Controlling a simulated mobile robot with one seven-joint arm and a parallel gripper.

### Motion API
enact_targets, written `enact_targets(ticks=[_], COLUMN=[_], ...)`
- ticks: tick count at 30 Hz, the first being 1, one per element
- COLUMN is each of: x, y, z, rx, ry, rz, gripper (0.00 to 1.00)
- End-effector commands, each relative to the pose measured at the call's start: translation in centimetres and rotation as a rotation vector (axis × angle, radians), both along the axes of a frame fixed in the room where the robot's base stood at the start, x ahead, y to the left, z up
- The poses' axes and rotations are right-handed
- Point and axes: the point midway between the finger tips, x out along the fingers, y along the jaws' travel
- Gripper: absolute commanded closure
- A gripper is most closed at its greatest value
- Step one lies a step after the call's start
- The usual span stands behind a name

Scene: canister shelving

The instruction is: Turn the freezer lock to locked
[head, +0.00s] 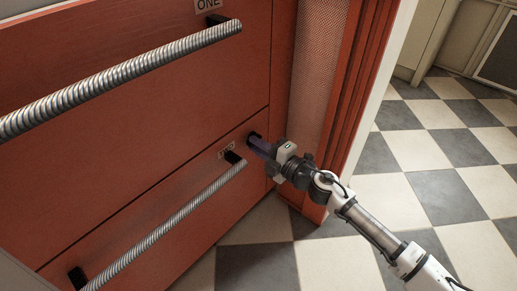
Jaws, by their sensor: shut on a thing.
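The freezer is a red unit with drawer fronts (150,130). A small black fitting, which looks like the freezer lock (253,135), sits near the right edge of the front, just above the lower drawer. My gripper (258,144) reaches in from the right and is shut on this lock. The dark fingers and my wrist hide most of it, so I cannot tell which way it is turned.
A ribbed metal handle (120,78) crosses the upper drawer under a "ONE" label (207,4). A second ribbed handle (170,227) is on the lower drawer, its right end close below my gripper. Checkered floor (440,160) lies open to the right.

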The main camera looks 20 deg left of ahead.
Motion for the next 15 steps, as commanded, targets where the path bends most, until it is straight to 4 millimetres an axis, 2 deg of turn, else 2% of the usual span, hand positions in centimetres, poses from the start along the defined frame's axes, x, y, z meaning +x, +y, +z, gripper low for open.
enact_targets(ticks=[6,15], x=[-0.12,-0.11], y=[0.05,0.05], z=[-0.33,-0.3], rx=[-0.033,-0.048], ry=[-0.088,-0.13], rz=[0.003,0.003], gripper=[1.0,1.0])
